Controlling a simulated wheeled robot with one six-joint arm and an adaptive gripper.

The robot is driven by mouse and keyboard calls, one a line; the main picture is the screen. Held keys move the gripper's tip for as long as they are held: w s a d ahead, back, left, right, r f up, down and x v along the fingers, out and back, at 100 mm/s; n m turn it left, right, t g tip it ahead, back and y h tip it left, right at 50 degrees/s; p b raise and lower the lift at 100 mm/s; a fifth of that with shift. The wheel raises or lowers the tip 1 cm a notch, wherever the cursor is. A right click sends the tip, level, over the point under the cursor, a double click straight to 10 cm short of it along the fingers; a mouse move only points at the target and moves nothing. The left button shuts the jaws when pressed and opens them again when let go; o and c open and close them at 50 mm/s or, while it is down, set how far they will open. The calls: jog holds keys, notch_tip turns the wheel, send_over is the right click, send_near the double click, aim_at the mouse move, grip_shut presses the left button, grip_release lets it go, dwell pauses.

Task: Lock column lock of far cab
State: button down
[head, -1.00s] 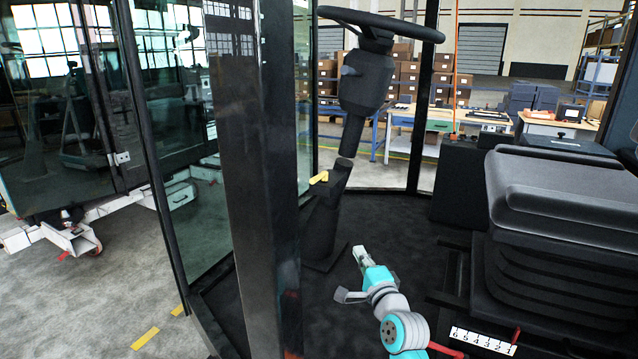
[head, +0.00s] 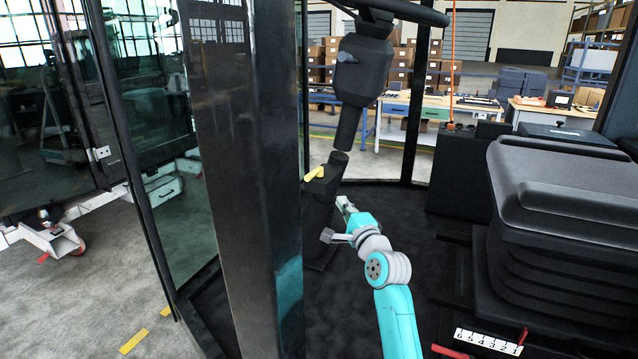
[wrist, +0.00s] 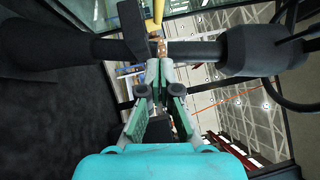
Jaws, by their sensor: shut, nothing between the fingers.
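The column lock is a short yellow lever (head: 314,173) on the left side of the black steering column's lower joint (head: 326,180). In the head view it points left and slightly down. It also shows at the top of the wrist view (wrist: 158,12), just beyond the fingertips. My gripper (head: 343,203) is shut and empty, below and to the right of the lever in the head view. In the wrist view the closed fingertips (wrist: 159,64) point at the column by the lever's base. I cannot tell if they touch it.
A thick black cab post (head: 245,170) stands left of the column. The steering wheel (head: 405,12) is above, and the black seat (head: 550,200) with a red lever (head: 450,351) is at right. The dark floor between column and seat is open.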

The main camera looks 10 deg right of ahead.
send_near(314, 175)
jog(key=w+d, duration=0.2)
jog(key=w, duration=0.3)
jog(key=shift+w+a+r, duration=0.15)
jog(key=shift+w+a, duration=0.15)
jog(key=shift+a, duration=0.5)
jog(key=shift+w+a+r, duration=0.15)
jog(key=shift+w+a, duration=0.25)
jog(key=shift+a, duration=0.1)
jog(key=shift+a, duration=0.1)
